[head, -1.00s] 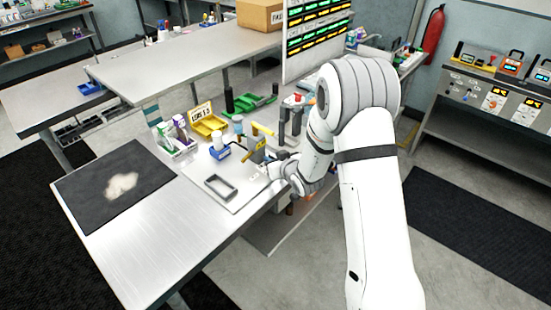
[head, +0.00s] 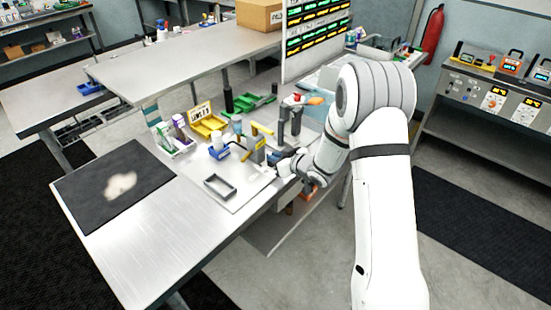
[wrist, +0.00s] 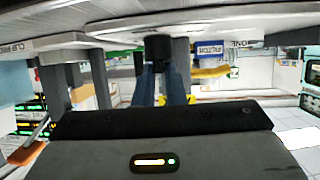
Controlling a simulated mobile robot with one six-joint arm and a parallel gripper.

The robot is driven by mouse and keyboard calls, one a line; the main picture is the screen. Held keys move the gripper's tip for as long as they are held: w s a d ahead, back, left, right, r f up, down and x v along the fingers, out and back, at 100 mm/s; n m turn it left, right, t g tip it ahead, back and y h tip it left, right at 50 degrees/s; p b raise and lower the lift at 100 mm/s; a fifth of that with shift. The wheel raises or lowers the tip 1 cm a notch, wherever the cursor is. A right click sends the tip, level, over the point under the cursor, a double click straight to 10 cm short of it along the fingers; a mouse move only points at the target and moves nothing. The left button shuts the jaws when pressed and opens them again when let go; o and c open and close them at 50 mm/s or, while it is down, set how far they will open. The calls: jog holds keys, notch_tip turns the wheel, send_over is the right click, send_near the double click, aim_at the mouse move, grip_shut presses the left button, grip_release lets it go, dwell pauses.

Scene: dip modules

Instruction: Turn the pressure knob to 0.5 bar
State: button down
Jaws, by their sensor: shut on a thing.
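A dark round knob (wrist: 158,47) shows in the wrist view, at the tips of my gripper's two blue-grey fingers. My gripper (wrist: 158,74) is shut on this knob. In the head view my gripper (head: 277,158) is beside a small grey post (head: 258,150) with a yellow top, at the right edge of the workbench. The knob itself is hidden or too small to make out in the head view. No pressure scale or pointer can be read in either view.
The workbench (head: 150,245) carries a grey rectangular tray (head: 219,187), a blue bin (head: 219,153), a yellow bin (head: 208,125) and a dark mat (head: 75,190). Taller grey stands (head: 291,122) rise behind my gripper.

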jog(key=n+g+y, duration=0.1)
jog(key=n+g+p, duration=0.1)
jog(key=n+g+y+p, duration=0.1)
jog(key=shift+w+d+r+n+g+y, duration=0.1)
jog(key=shift+w+d+n+g+y, duration=0.2)
jog(key=shift+w+n, duration=0.1)
jog(key=n+g, duration=0.2)
jog(key=n+g+y+p, duration=0.1)
jog(key=g, duration=0.1)
jog(key=shift+w+n, duration=0.25)
jog(key=shift+n, duration=0.05)
jog(key=n+g, duration=0.1)
jog(key=n+g+b, duration=0.1)
jog(key=n+g, duration=0.1)
jog(key=n+g+b, duration=0.1)
jog(key=g, duration=0.1)
jog(key=shift+w+a+f, duration=0.1)
jog(key=shift+w+f, duration=0.25)
jog(key=shift+w+a+n+g+h+b, duration=0.15)
jog(key=shift+n+g+h+b, duration=0.5)
jog(key=shift+n+g, duration=0.8)
jog(key=shift+r+g, duration=0.1)
jog(key=shift+g, duration=0.15)
jog(key=c, duration=1.5)
grip_release()
jog(key=shift+r, duration=0.1)
